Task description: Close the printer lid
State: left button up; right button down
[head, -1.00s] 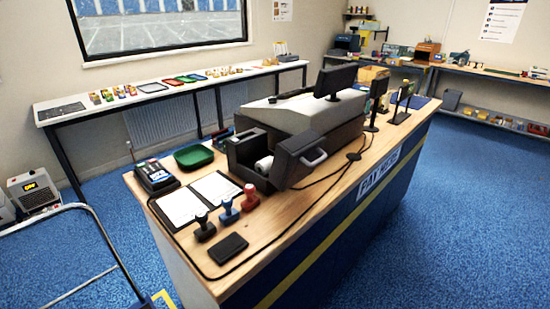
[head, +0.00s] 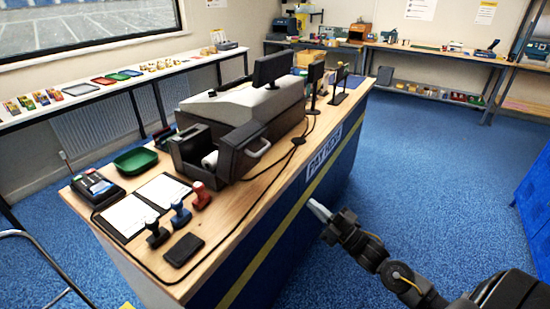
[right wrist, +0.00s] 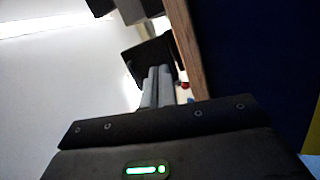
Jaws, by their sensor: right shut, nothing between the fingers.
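The receipt printer (head: 200,158) stands on the wooden counter, a dark box with a white paper roll (head: 210,160) inside. Its lid (head: 243,150) stands open, tilted up on the right side, with a pale curved handle (head: 260,149) on its outer face. My right gripper (head: 318,209) is in front of the counter's blue side, to the right of and below the printer, apart from the lid. Its fingers are shut and empty, and they also show in the right wrist view (right wrist: 158,85). My left gripper is not in view.
The counter (head: 228,215) also holds a card terminal (head: 97,188), a green tray (head: 136,161), a clipboard (head: 145,207), several stamps and a black pad (head: 183,250). A cable runs along its edge. A monitor (head: 273,68) stands behind the printer. Blue floor is free at right.

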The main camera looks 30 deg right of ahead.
notch_tip(320, 180, up, 9)
jog(key=s+a+n+y, duration=0.2)
jog(key=a+n+y, duration=0.1)
jog(key=n+y, duration=0.1)
jog(key=p+x, duration=0.5)
jog(key=x, duration=0.8)
jog(key=shift+w+p, duration=0.3)
jog(key=shift+w, duration=0.1)
jog(key=shift+a, duration=0.1)
